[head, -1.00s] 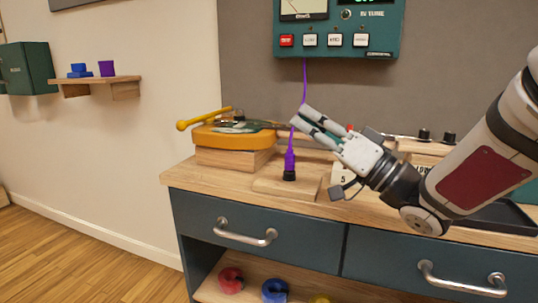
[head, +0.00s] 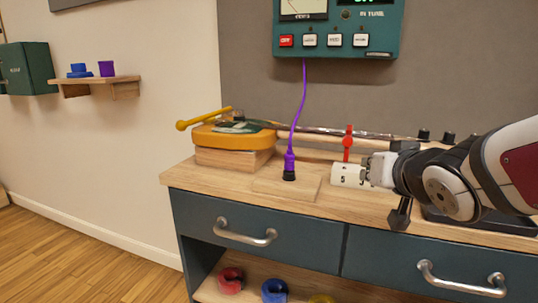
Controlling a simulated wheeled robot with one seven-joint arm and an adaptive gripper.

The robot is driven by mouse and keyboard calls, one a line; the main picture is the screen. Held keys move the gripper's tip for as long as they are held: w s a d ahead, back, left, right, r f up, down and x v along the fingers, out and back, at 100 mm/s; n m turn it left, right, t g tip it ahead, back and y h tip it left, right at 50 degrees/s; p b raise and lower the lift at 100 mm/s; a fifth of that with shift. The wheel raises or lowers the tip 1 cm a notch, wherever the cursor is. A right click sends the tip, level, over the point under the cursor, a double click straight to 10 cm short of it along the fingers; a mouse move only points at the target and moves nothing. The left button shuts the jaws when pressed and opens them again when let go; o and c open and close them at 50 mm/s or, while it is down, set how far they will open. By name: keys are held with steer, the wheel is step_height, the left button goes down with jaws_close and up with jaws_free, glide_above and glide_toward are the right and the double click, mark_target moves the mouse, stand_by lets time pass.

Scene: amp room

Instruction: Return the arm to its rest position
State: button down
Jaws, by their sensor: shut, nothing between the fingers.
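My arm reaches in from the right edge in the head view. My gripper (head: 378,168) is above the right part of the workbench (head: 225,183), beside a white numbered piece (head: 347,176). It is shut with nothing held. It is seen nearly end-on, so its fingertips are hard to make out. A purple plug (head: 289,161) with a black base stands upright on a wooden plate (head: 300,187), left of my gripper and apart from it. Its purple cable (head: 303,95) runs up to the green wall unit (head: 335,30).
A red upright piece (head: 348,143) stands just behind the white numbered piece. A yellow-topped wooden box (head: 235,157) sits at the bench's left. Black knobs (head: 424,135) and a dark tray (head: 480,226) are near my arm. Drawer handles (head: 245,232) stick out in front.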

steer(key=s+d+f+g+h, duration=0.15)
steer(key=s+f+g, duration=0.25)
steer(key=s, duration=0.4)
steer(key=s+d+f+g+h, duration=0.1)
steer(key=s+d+f+g, duration=0.15)
steer(key=s, duration=0.65)
steer(key=s+a+f+g+y, duration=0.1)
steer(key=s+a+g, duration=0.1)
steer(key=s, duration=0.4)
steer(key=s+a+f+g, duration=0.1)
steer(key=s+f+g, duration=0.1)
steer(key=s, duration=0.3)
steer(key=s+a+f+g+y, duration=0.1)
steer(key=s+a+g, duration=0.15)
steer(key=s, duration=0.35)
step_height(320, 180, up, 36)
steer(key=d+n+t+p, duration=0.1)
steer(key=t+p, duration=0.2)
steer(key=p, duration=3)
steer(key=shift+s+f+t+p, duration=0.15)
steer(key=shift+s+t+p, duration=0.15)
steer(key=shift+s+p, duration=0.15)
